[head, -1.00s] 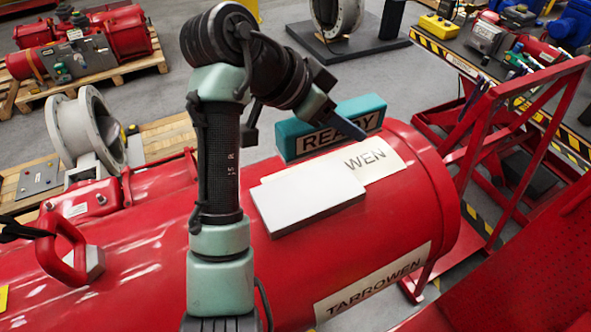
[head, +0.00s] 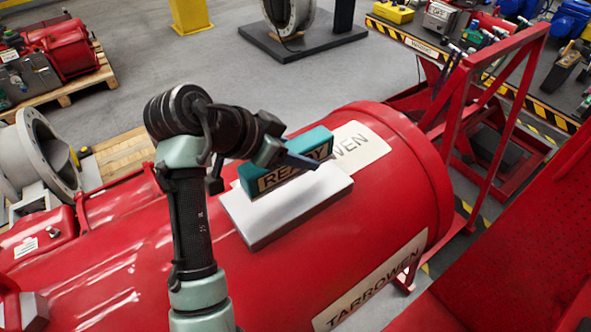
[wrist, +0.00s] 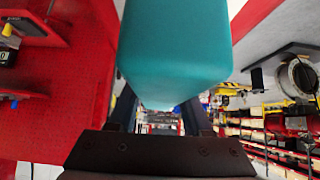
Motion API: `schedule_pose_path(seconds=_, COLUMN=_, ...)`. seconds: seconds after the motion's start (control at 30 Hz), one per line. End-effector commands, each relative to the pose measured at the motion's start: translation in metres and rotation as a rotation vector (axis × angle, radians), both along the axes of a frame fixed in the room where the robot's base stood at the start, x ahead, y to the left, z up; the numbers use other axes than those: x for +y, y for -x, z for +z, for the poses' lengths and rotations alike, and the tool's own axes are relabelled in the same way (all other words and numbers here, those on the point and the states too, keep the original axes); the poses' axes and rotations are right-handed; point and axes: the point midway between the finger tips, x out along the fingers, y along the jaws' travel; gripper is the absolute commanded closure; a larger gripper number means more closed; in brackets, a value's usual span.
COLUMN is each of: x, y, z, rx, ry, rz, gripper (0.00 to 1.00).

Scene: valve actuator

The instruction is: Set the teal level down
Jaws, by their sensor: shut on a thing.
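The teal level (head: 290,178) is a long block with a dark-lettered "READY" label on its side. In the head view it is over the back part of a pale flat pad (head: 268,222) on top of the red cylinder. I cannot tell whether it touches the pad. In the wrist view the level (wrist: 175,45) fills the top middle, in front of the fingers (wrist: 160,115).
The large red cylinder (head: 385,200) curves away around the pad, with "TARROWEN" labels on it. A red frame (head: 470,120) stands at its right end. A tool bench (head: 560,110) with striped edging is at the back right.

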Motion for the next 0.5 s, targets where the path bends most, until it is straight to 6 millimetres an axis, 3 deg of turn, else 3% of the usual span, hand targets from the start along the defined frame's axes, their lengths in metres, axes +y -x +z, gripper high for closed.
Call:
schedule_pose_path(seconds=0.4, x=0.001, y=0.0, z=-0.043, rx=0.0, ry=0.001, rz=0.002, gripper=1.0)
schedule_pose_path(seconds=0.5, x=0.001, y=-0.001, z=-0.046, rx=-0.004, ry=0.0, rz=0.002, gripper=1.0)
